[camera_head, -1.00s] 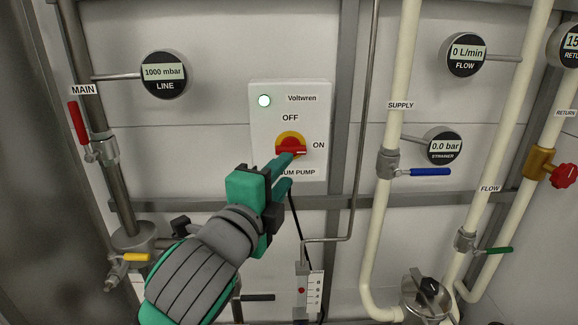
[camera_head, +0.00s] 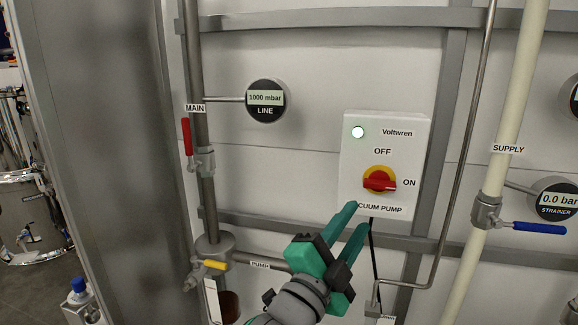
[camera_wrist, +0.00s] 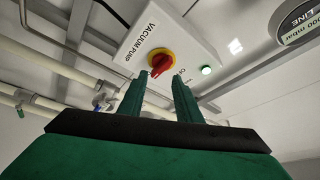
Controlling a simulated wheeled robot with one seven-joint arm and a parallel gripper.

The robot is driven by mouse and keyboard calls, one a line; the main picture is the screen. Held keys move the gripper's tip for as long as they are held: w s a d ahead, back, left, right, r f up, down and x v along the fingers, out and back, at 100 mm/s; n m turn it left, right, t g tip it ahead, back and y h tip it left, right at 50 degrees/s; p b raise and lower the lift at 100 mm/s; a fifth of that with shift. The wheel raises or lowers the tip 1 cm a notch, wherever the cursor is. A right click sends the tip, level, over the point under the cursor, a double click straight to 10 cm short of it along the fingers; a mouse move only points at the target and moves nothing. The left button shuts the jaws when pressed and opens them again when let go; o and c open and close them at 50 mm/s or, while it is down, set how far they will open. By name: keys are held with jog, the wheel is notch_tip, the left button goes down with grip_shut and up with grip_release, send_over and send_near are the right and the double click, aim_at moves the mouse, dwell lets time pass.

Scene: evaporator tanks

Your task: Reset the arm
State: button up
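My gripper (camera_head: 352,226) is green with two fingers standing apart and nothing between them. In the head view it is below the white vacuum pump switch box (camera_head: 400,170), its fingertips near the box's lower edge. The box has a red rotary knob (camera_head: 379,182) on a yellow ring, turned toward ON, and a lit whitish-green lamp (camera_head: 358,132). In the wrist view the two fingers (camera_wrist: 155,88) point up toward the box, with the red knob (camera_wrist: 160,64) beyond the fingertips. The gripper looks clear of the knob.
A LINE gauge (camera_head: 266,100) reads 1000 mbar. A red-handled MAIN valve (camera_head: 188,137) and a yellow-handled valve (camera_head: 214,265) are on the left pipe. A SUPPLY pipe with a blue-handled valve (camera_head: 540,228) stands at the right. A grey metal panel (camera_head: 100,130) rises at the left.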

jog(key=s+a+f+n+t+y, duration=0.1)
jog(key=s+a+f+n+y, duration=0.25)
jog(key=f+n, duration=0.45)
jog(key=s+a+f+n+t+y, duration=0.15)
jog(key=f+n+y, duration=0.25)
jog(key=f, duration=0.9)
jog(key=s+a+f+n+y, duration=0.35)
jog(key=f+n, duration=0.25)
jog(key=f, duration=0.4)
jog(key=s+a+f+g, duration=0.1)
jog(key=s+f, duration=0.3)
jog(key=s, duration=0.5)
jog(key=s+a+f+n+g, duration=0.1)
jog(key=s+f, duration=0.4)
jog(key=s, duration=0.5)
jog(key=s+a+f+g+y, duration=0.1)
jog(key=s+a+f, duration=0.1)
jog(key=s+f, duration=0.3)
jog(key=s, duration=0.4)
jog(key=shift+s+f+n+g, duration=0.25)
jog(key=shift+s+n+g, duration=0.05)
jog(key=shift+g, duration=0.05)
jog(key=shift+d, duration=0.1)
jog(key=shift+o, duration=0.2)
jog(key=shift+s, duration=0.1)
